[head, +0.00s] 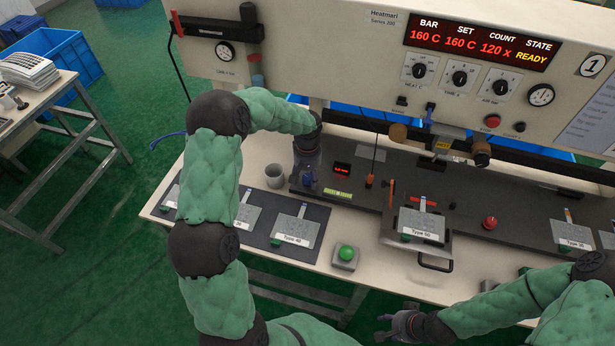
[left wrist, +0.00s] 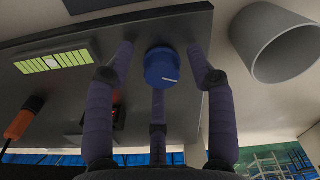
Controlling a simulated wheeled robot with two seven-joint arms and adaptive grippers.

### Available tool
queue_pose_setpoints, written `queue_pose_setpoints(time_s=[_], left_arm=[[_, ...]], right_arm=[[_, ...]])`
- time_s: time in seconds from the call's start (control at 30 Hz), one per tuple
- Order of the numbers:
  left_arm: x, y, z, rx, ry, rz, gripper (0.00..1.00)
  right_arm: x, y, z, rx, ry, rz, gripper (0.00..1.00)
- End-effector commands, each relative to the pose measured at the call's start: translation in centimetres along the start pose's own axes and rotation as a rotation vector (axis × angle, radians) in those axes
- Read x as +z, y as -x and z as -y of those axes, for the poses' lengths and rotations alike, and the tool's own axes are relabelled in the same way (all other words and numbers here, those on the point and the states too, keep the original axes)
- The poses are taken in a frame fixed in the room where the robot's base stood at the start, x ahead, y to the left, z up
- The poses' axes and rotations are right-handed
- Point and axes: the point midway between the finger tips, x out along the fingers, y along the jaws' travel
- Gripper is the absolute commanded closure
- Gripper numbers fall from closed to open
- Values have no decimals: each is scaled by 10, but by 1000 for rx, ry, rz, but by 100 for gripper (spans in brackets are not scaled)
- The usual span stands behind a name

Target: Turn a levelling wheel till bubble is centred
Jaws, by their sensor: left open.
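The levelling wheel, a blue knob (left wrist: 162,66) with a pale mark, sits near the edge of the dark base plate. It also shows in the head view (head: 309,180). My left gripper (head: 308,172) is over it, pointing down. In the left wrist view the open fingers (left wrist: 160,62) stand around the knob, with gaps visible at its sides. The yellow-green bubble level (head: 338,193) lies beside it; in the left wrist view (left wrist: 55,64) a pale bubble shows near the middle, but exact centring is unclear. My right gripper (head: 388,326) is open and empty at the bottom.
A grey cup (head: 275,176) stands just left of the wheel. A green button (head: 346,253) and film plates (head: 296,226) lie in front. The press panel (head: 320,45) rises behind.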

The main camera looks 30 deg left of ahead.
Motion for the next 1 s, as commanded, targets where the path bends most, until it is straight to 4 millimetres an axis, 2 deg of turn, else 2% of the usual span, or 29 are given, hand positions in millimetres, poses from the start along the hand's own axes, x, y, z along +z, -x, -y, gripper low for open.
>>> queue_pose_setpoints(time_s=[0.27, 0.47, 1.0], left_arm=[[0, -1, 0, 0, 0, -1, 45], [0, -1, 0, -1, 0, 0, 98], [3, -3, 1, -4, -77, 10, 100]], right_arm=[[0, 0, 0, 0, 0, 0, 60], [0, 0, 0, 0, 0, 0, 60], [0, 1, 0, 0, 0, 0, 60]])
